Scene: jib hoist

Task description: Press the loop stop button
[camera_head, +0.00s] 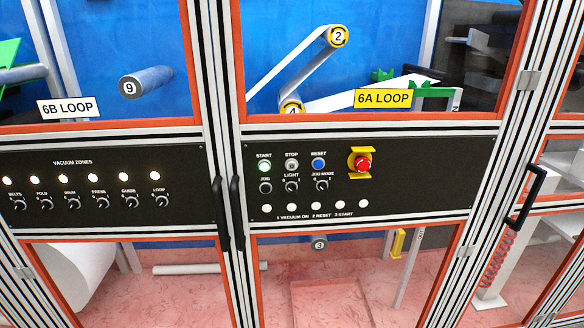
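The right control panel (400,190) is black and sits under a yellow "6A LOOP" sign (382,98). Its STOP button (292,165) is a small grey-and-dark round button below the label STOP. It lies between the lit green START button (264,166) and the blue RESET button (319,164). A red mushroom button (362,163) with a yellow guard sits further right on the same panel. My gripper is not in view.
The left panel (90,180) holds VACUUM ZONES knobs with lit lamps, under a "6B LOOP" sign (68,107). Black door handles (236,212) stand between the panels; another handle (527,195) is at right. Nothing blocks the front of the right panel.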

